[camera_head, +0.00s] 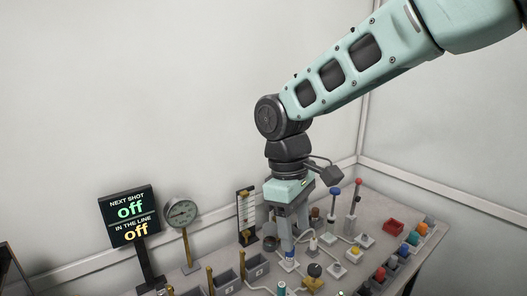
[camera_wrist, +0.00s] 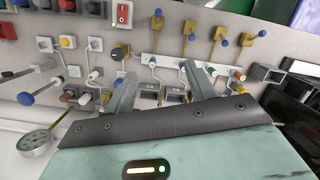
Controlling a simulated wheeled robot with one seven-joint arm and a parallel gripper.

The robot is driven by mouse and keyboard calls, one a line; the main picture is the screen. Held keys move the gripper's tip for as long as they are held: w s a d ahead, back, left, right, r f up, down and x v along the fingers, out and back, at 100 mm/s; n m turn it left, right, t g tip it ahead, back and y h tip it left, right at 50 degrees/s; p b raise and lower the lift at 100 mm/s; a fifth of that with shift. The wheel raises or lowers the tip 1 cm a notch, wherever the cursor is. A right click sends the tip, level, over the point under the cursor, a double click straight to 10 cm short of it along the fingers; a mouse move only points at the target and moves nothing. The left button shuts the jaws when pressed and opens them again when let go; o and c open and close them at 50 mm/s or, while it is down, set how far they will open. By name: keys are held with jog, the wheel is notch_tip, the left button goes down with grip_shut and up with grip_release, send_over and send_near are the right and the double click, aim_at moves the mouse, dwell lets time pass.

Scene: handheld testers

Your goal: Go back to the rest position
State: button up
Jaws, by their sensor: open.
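My gripper (camera_head: 287,226) points down over the bench of testers in the head view. In the wrist view its two fingers (camera_wrist: 163,95) stand apart with nothing held between them. The fingertips are close above the bench, near small probes and cups; the head view does not show clearly whether they touch anything. My arm reaches in from the upper right.
A sign reading "off" twice (camera_head: 131,216) and a round gauge (camera_head: 181,213) stand left of my gripper. Red-topped (camera_head: 359,183) and blue-topped (camera_head: 334,191) posts stand close on its right. A red switch (camera_wrist: 122,14) shows in the wrist view. Free air lies above the bench.

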jog(key=s+d+m+y, duration=0.1)
jog(key=s+d, duration=0.3)
jog(key=s, duration=0.6)
jog(key=s+d+f+m+t+y, duration=0.1)
jog(key=s+d+m, duration=0.1)
jog(key=s, duration=0.8)
jog(key=shift+s+d+f+m+p, duration=0.2)
jog(key=shift+d+f+m+p, duration=0.15)
jog(key=shift+d, duration=0.55)
dwell(2.5)
